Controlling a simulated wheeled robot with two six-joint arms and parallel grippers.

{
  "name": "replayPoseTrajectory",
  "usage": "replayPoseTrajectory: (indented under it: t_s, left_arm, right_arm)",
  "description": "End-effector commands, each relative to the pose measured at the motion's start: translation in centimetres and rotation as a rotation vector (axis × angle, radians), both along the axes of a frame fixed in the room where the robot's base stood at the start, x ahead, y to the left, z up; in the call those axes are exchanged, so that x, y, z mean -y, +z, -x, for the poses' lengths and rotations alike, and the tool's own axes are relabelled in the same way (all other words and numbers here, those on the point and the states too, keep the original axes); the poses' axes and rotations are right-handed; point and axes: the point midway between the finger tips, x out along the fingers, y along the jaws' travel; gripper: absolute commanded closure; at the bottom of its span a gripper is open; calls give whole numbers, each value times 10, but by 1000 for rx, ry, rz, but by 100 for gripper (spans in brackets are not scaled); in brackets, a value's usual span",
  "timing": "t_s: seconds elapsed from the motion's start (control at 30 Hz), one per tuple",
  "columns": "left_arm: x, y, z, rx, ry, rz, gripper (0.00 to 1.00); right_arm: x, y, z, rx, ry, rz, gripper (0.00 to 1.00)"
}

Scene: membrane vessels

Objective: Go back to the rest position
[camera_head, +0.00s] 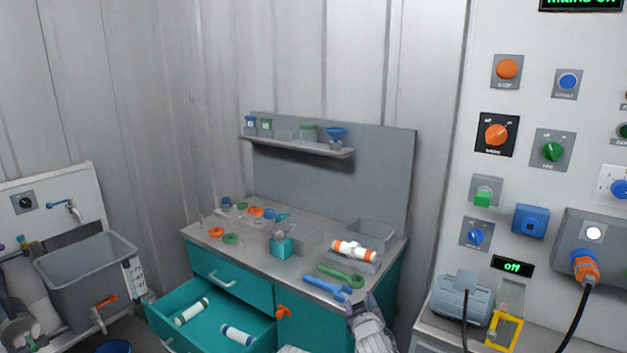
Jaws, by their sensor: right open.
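My right gripper (361,304) shows at the bottom centre, in front of the workbench's right front corner. Its fingers point up and away, apart and with nothing seen between them. They overlap the bench edge in the picture, close to a blue tool (327,285); I cannot tell whether they touch. My left gripper is not in view.
The grey-topped teal workbench (255,257) bears a white-and-orange cartridge (354,250), a green wrench (340,275) and coloured rings. Its drawer (170,305) stands open with two cartridges inside. A control panel (520,100) is at right, a grey sink (85,265) at left.

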Motion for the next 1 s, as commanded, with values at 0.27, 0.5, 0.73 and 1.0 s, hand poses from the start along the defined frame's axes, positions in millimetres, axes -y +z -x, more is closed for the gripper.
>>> replayPoseTrajectory:
  t_s: [0.27,0.5,0.73,1.0]
  left_arm:
    - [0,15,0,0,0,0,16]
    - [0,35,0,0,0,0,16]
    - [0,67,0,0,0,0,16]
    - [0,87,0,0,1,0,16]
  right_arm:
    - [-5,-17,17,-159,-37,-17,40]
    - [-16,-43,54,-410,-82,-34,40]
    - [-40,-65,138,-830,-122,-29,40]
    - [-57,-63,227,-1204,-133,14,40]
